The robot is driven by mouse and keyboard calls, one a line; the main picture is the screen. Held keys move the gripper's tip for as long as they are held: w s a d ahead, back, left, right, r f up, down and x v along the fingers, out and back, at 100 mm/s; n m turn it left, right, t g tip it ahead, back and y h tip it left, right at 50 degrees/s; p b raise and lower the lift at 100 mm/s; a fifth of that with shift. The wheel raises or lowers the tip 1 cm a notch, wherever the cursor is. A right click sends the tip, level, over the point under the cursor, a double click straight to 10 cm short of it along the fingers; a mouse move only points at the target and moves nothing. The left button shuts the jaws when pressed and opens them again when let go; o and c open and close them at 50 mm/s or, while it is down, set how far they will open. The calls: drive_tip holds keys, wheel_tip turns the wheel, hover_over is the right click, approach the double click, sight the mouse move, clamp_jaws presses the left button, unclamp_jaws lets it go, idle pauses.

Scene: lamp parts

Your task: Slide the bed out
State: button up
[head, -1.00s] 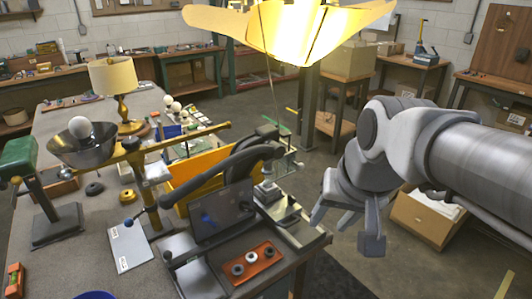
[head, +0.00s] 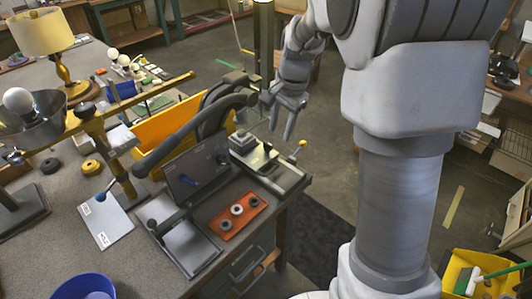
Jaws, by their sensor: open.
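A grey machine with a flat bed (head: 284,178) sits at the table's right corner in the head view. A block (head: 250,148) stands on it, and a yellow-knobbed lever (head: 297,151) rises at its right side. The picture does not clearly show which part of the machine slides. My gripper (head: 280,118) is open and empty, its fingers pointing down, just beyond the machine and above its far end. It looks apart from the machine and lever, though the height gap is hard to judge.
A black curved arm (head: 190,137) and a dark panel (head: 197,172) stand left of the machine. An orange tray (head: 238,216) with dark and pale rings lies in front. A yellow bin (head: 170,125) is behind.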

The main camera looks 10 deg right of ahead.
sight(270, 171)
drive_tip(key=f, duration=0.5)
drive_tip(key=w+a+f+b, duration=0.1)
drive_tip(key=f, duration=0.5)
drive_tip(key=w+f, duration=0.1)
drive_tip(key=f, duration=0.4)
drive_tip(key=shift+w+a+f, duration=0.15)
drive_tip(key=shift+a+f, duration=0.15)
drive_tip(key=shift+a, duration=0.05)
clamp_jaws()
idle(0.6)
